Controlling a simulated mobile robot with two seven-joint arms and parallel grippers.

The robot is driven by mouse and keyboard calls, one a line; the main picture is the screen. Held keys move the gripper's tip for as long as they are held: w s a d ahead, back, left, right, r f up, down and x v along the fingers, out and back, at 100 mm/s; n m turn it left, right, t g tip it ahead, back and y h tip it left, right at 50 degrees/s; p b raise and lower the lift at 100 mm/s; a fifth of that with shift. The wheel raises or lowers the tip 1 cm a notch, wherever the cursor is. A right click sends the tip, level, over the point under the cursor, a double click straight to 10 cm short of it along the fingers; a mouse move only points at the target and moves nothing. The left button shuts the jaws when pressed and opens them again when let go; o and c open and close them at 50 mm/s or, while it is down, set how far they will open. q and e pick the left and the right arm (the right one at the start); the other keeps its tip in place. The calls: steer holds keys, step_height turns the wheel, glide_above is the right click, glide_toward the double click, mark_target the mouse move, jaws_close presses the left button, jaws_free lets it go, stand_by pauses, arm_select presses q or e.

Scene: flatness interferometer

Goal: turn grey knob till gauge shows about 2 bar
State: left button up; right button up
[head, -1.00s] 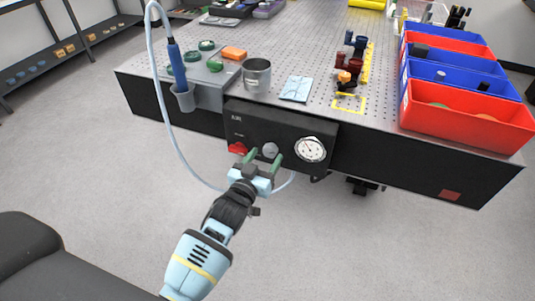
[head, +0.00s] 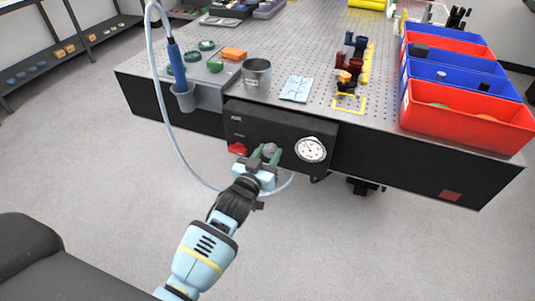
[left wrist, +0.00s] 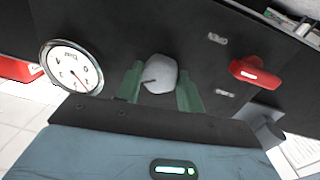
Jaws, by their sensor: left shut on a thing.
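The grey knob (head: 270,149) is on the black air panel (head: 239,128) on the front of the table. My left gripper (head: 265,156) has its green fingers at the knob, one on each side, and is shut on it. In the left wrist view the grey knob (left wrist: 160,74) shows a dark mark on its face between the two fingers. The gauge (head: 311,149) is right of the knob, white and round. It also shows in the left wrist view (left wrist: 71,68), with a red needle; its reading is too small to tell. My right gripper is not in view.
A red valve handle (head: 238,148) is left of the knob. A pale blue hose (head: 176,140) loops down past the panel. A metal cup (head: 257,76) and red and blue bins (head: 460,122) stand on the perforated table (head: 310,40).

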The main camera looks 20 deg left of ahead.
arm_select(q)
steer(key=shift+m, duration=0.5)
steer(key=o, duration=1)
steer(key=shift+s, duration=0.1)
steer(key=shift+s+a+p, duration=0.2)
steer(key=shift+s, duration=1.7)
steer(key=shift+s+a+p, duration=0.15)
steer(key=shift+s+p, duration=0.05)
steer(key=shift+s, duration=1.7)
